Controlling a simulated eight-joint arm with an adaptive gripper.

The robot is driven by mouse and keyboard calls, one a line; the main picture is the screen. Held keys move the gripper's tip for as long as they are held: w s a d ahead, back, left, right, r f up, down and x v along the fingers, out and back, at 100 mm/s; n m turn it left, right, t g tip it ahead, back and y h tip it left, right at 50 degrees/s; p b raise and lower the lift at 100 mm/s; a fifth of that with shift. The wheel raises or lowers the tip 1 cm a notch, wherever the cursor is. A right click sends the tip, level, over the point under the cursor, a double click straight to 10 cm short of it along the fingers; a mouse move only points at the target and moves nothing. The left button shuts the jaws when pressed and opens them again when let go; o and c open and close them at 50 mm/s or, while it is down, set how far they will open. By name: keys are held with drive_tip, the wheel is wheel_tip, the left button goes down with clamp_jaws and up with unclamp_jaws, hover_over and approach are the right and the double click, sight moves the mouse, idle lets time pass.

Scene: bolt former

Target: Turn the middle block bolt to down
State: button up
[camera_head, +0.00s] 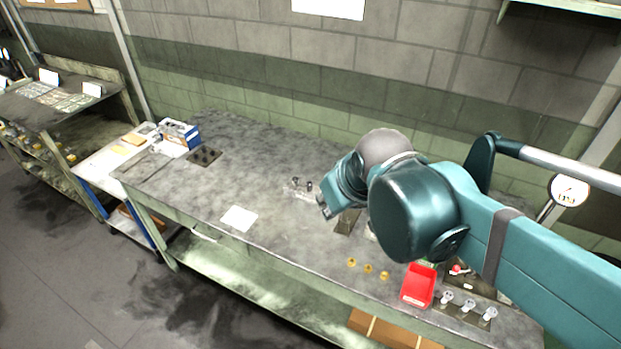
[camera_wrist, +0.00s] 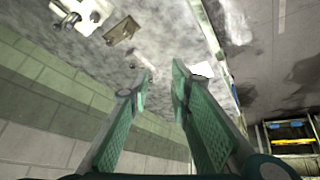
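A tan block or plate (camera_head: 346,222) stands on the workbench, partly covered by my arm in the head view. What looks like the same block shows near the top of the wrist view (camera_wrist: 122,30), with a small dark part on it. A light fixture with dark knobs (camera_head: 300,188) is to its left in the head view. A pale metal fixture (camera_wrist: 82,14) sits beside the block in the wrist view. I cannot tell the bolt's angle. My gripper (camera_wrist: 160,78) is open and empty, its green fingers apart above the bench. The fingertips touch none of these fixtures.
The bench (camera_head: 255,165) is clear in its middle left, with a white sheet (camera_head: 239,218) at the front. Several yellow bushings (camera_head: 368,268), a red bin (camera_head: 418,286) and a board with clear knobs (camera_head: 468,306) are front right. A dark holed block (camera_head: 205,157) is far left.

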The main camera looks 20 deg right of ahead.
drive_tip(key=w+d+r+n+g+p, duration=0.15)
drive_tip(key=w+n, duration=0.25)
drive_tip(key=w, duration=0.5)
drive_tip(key=n+g+p, duration=0.5)
drive_tip(key=n+p, duration=0.2)
drive_tip(key=n, duration=0.6)
hover_over(310, 183)
wheel_tip(310, 183, down, 17)
drive_tip(key=shift+d+f, duration=0.1)
drive_tip(key=shift+f, duration=3.85)
